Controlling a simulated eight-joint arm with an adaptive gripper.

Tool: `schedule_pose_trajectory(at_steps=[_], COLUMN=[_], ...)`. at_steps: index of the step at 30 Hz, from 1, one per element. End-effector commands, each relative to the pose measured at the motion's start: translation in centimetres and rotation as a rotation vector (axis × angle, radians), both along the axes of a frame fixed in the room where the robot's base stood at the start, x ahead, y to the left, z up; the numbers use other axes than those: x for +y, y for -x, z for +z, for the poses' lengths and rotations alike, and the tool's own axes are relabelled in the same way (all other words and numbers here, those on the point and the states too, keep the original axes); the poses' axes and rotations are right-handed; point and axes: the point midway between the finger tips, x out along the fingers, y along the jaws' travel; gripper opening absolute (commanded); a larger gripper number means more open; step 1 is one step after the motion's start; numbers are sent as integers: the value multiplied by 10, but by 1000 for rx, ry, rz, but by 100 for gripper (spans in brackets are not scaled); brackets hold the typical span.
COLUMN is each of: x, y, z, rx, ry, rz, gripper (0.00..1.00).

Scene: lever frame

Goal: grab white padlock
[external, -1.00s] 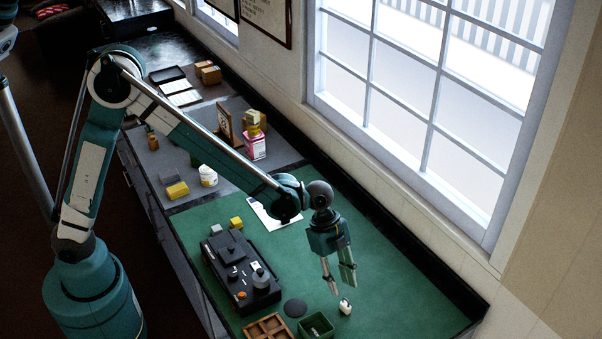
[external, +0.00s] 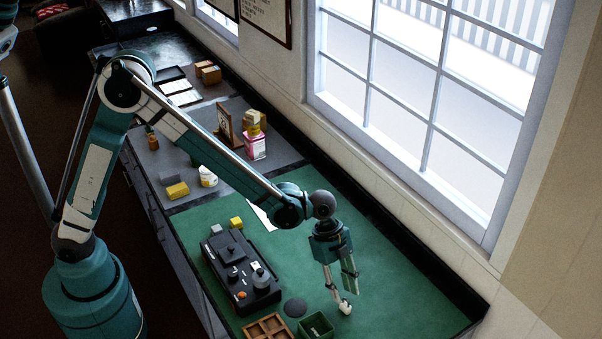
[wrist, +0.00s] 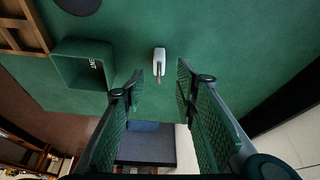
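The white padlock (external: 345,308) lies on the green mat, right of the green box. In the wrist view the padlock (wrist: 159,62) sits just beyond the fingertips, lined up with the gap between them. My gripper (external: 344,293) points down over the padlock in the external view. In the wrist view my gripper (wrist: 160,82) is open, one finger on each side of the gap, with nothing held. Whether the fingertips touch the mat cannot be told.
The green box (external: 316,326) stands close left of the padlock, with a wooden divided tray (external: 268,328) beyond it. A dark round disc (external: 295,308) and a black device (external: 240,270) are further left. The mat (external: 400,290) is clear to the right.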

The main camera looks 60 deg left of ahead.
Motion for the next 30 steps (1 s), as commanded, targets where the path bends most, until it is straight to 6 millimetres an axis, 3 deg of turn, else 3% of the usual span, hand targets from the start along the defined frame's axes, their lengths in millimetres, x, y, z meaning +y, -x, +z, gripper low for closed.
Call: schedule_pose_trajectory(at_steps=[13, 30], x=[-2, -17], y=[0, -1], z=[-5, -47], rx=[0, 0], ry=[0, 0], rz=[0, -1], gripper=[29, 29])
